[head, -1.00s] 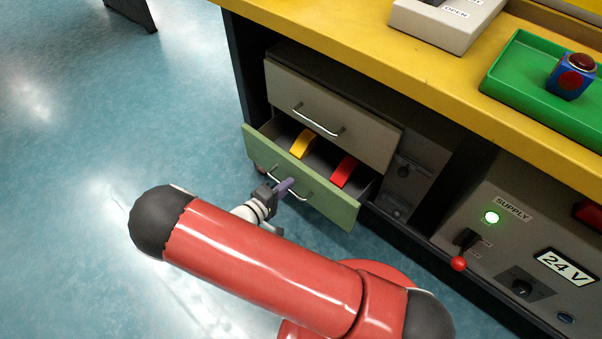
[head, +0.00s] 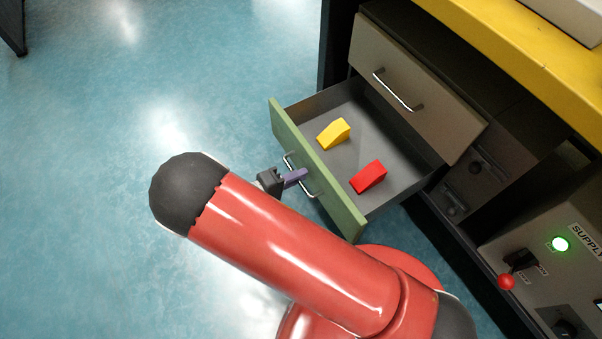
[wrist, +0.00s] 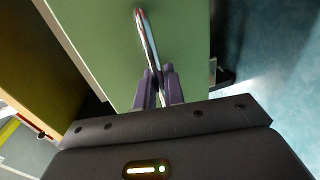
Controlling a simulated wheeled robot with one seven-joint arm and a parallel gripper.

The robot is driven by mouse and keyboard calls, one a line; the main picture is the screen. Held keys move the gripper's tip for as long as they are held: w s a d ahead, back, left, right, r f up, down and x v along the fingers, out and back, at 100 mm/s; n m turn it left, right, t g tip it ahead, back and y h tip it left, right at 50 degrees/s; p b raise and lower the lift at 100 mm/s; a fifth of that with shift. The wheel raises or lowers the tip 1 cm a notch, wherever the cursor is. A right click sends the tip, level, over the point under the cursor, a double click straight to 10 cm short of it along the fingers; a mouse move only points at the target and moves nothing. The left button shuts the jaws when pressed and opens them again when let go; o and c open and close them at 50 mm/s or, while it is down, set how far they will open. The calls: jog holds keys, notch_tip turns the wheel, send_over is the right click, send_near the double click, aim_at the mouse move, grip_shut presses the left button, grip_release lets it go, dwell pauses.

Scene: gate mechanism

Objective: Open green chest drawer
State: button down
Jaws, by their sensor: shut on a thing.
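The green-fronted drawer (head: 330,185) stands pulled well out of the chest in the head view. Its grey inside is exposed. A yellow block (head: 334,133) and a red block (head: 368,177) lie in it, apart from each other. My gripper (head: 297,177) is at the drawer's metal handle (head: 311,188), shut on it. In the wrist view the purple fingers (wrist: 158,88) close around the handle bar (wrist: 147,38), in front of the green panel (wrist: 120,45). Part of my wrist is hidden behind my red arm.
A closed beige drawer (head: 416,84) with its own handle sits above the green one. A yellow worktop (head: 520,62) overhangs the chest. A supply panel with a green lamp (head: 560,244) and red-knobbed lever (head: 506,282) is at the right. The blue floor at left is clear.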

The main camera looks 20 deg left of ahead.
jog(key=c, duration=1.9)
grip_release()
jog(key=shift+s+a, duration=0.1)
jog(key=v, duration=0.7)
jog(key=shift+s+a, duration=0.1)
jog(key=shift+s, duration=0.15)
jog(key=shift+a, duration=0.1)
